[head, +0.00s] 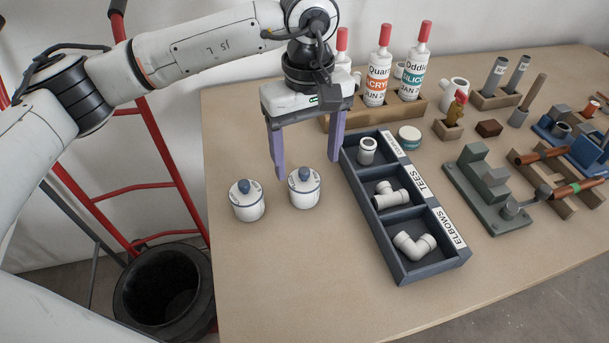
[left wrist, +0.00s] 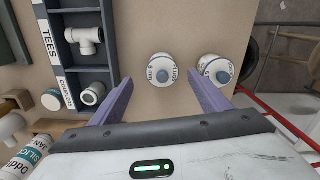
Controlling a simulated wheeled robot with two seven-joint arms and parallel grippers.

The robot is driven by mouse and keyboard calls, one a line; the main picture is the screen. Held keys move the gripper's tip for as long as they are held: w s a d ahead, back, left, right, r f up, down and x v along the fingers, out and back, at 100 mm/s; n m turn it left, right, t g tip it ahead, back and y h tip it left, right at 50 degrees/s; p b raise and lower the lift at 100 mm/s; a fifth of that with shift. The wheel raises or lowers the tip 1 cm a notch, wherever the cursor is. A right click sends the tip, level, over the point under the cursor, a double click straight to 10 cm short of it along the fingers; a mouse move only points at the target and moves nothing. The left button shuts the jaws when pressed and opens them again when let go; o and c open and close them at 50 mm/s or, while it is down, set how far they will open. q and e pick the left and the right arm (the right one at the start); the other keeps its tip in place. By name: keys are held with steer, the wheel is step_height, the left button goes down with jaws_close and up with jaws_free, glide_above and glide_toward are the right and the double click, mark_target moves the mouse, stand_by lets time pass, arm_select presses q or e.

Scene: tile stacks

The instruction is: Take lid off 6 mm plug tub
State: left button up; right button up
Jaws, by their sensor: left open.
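The lettering is too small for me to tell which tub is the 6 mm one. My left gripper (head: 308,171) is open and empty, with its purple fingers pointing down above and around the right tub's place. It appears clear of both tubs. My right gripper is out of view.
A dark tray (head: 405,275) of white pipe fittings lies just right of the tubs. Bottles (head: 378,75) in a wooden rack stand behind. A green fixture (head: 485,190) is farther right. The table (head: 280,280) is clear in front of the tubs.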

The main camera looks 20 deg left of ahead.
mark_target(305, 170)
arm_select(q)
steer(key=f, duration=0.4)
steer(key=shift+a, duration=0.25)
steer(key=c, duration=1.1)
